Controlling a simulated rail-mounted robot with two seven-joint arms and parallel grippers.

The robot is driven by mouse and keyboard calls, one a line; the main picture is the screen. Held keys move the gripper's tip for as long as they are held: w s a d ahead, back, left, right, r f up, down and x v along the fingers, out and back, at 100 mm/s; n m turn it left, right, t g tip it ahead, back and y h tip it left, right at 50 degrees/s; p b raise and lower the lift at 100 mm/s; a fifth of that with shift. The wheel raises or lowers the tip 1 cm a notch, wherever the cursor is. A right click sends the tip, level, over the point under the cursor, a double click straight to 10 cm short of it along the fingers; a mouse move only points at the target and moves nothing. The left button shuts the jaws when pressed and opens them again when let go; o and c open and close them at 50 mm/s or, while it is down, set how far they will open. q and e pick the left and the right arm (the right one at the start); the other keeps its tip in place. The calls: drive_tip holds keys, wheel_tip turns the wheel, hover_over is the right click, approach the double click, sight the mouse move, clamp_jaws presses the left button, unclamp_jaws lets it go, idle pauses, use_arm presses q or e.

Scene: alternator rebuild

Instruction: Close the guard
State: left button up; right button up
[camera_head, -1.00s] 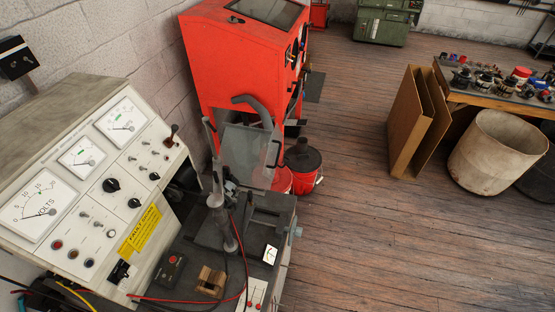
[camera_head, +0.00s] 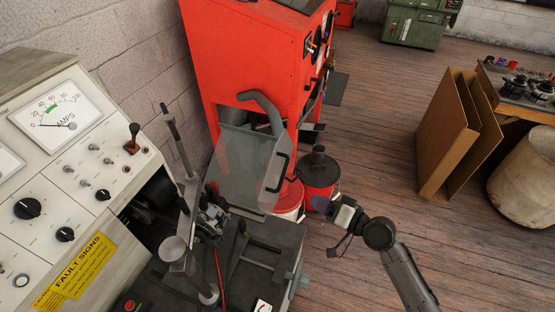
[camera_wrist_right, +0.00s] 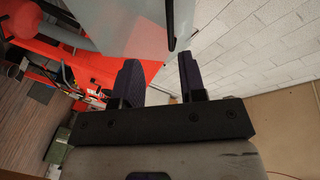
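The guard (camera_head: 240,168) is a clear, greyish panel with a black bar handle (camera_head: 276,173), raised and tilted above the test bench (camera_head: 270,232) in the head view. In the right wrist view the guard (camera_wrist_right: 135,25) fills the top middle, and its dark handle (camera_wrist_right: 177,22) hangs just beyond the fingertips. My right gripper (camera_head: 318,203) is to the right of the handle and apart from it. Its two dark fingers (camera_wrist_right: 160,70) are spread with nothing between them. My left gripper is in neither view.
A grey control panel with dials (camera_head: 60,190) stands at the left. A red cabinet (camera_head: 250,60) stands behind the guard. Red buckets (camera_head: 320,172) sit on the floor beside the bench. Open wooden floor lies to the right, with a cardboard box (camera_head: 450,140).

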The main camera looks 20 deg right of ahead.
sight(284, 172)
drive_tip(key=shift+m+t, duration=0.8)
drive_tip(key=shift+m, duration=0.1)
drive_tip(key=x, duration=0.4)
drive_tip(key=p+x, duration=0.1)
drive_tip(key=x, duration=0.4)
drive_tip(key=r+x, duration=0.1)
drive_tip(key=x, duration=0.3)
drive_tip(key=shift+w+d, duration=0.15)
drive_tip(key=shift+w, duration=0.15)
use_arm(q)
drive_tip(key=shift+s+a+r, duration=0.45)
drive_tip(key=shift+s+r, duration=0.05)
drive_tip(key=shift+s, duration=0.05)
use_arm(e)
clamp_jaws()
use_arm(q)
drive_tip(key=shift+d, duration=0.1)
